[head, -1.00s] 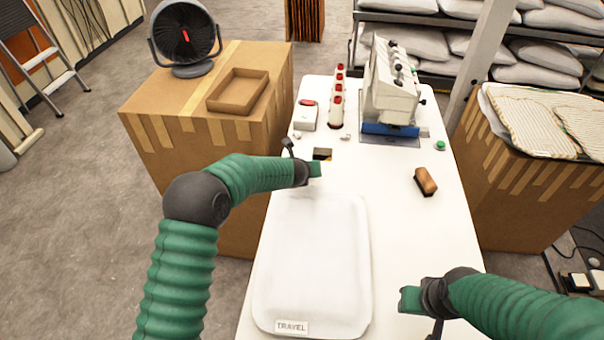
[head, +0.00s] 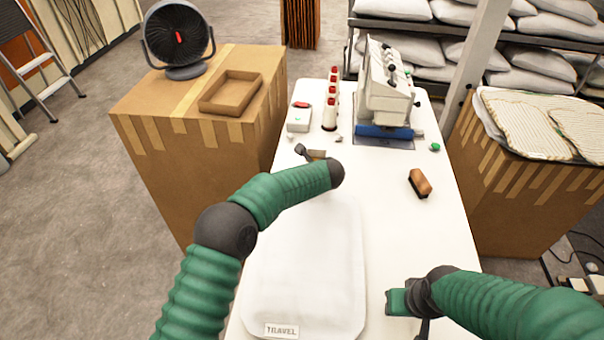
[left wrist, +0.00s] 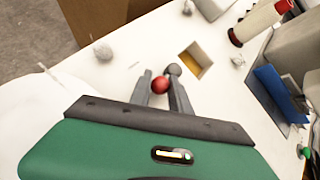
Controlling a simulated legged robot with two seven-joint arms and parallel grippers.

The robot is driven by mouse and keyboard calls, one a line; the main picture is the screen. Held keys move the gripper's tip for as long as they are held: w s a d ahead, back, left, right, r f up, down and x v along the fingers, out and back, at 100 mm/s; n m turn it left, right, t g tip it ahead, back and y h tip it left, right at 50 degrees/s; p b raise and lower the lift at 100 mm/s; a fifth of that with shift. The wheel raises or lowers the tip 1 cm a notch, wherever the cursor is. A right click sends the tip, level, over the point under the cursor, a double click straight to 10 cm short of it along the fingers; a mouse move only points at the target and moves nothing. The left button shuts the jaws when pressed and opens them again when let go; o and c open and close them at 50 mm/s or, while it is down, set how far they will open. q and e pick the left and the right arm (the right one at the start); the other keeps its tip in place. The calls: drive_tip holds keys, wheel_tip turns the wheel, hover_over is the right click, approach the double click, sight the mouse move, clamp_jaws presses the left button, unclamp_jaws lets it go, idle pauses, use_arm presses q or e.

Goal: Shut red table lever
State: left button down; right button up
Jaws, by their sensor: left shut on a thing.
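The red ball knob (left wrist: 160,85) of the table lever shows in the left wrist view, between the two grey fingers of my left gripper (left wrist: 162,80). The gripper is shut on it. A square opening (left wrist: 196,61) in the white tabletop lies just beyond the fingers. In the head view my left wrist covers the gripper and the red knob; the opening (head: 317,155) shows beyond it. My right gripper (head: 398,302) is low over the front right of the table, away from the lever; its finger gap is not clear.
A white pillow labelled TRAVEL (head: 305,265) lies on the table (head: 420,240) below my left arm. A brush (head: 420,183) lies at right. A sewing machine (head: 388,90), red-topped thread spools (head: 330,112) and a white box (head: 299,117) stand at the back. Cartons flank the table.

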use_arm(q)
drive_tip(key=shift+r, duration=0.15)
use_arm(e)
drive_tip(key=shift+d, duration=0.15)
use_arm(q)
drive_tip(key=c, duration=1.7)
unclamp_jaws()
drive_tip(key=o, duration=0.5)
drive_tip(key=shift+w+f, duration=0.15)
drive_tip(key=shift+f, duration=0.05)
use_arm(e)
drive_tip(key=shift+w+f, duration=0.1)
drive_tip(key=shift+w, duration=0.05)
use_arm(q)
drive_tip(key=shift+d, duration=0.1)
use_arm(e)
drive_tip(key=shift+w+p+v, duration=0.25)
drive_tip(key=shift+p+v, duration=0.85)
drive_tip(key=shift+v, duration=0.05)
use_arm(q)
drive_tip(key=v, duration=1.6)
drive_tip(key=shift+s+d+r, duration=0.2)
drive_tip(key=shift+s+d, duration=0.05)
drive_tip(key=shift+s, duration=0.05)
drive_tip(key=shift+f, duration=0.1)
use_arm(e)
drive_tip(key=shift+s, duration=0.1)
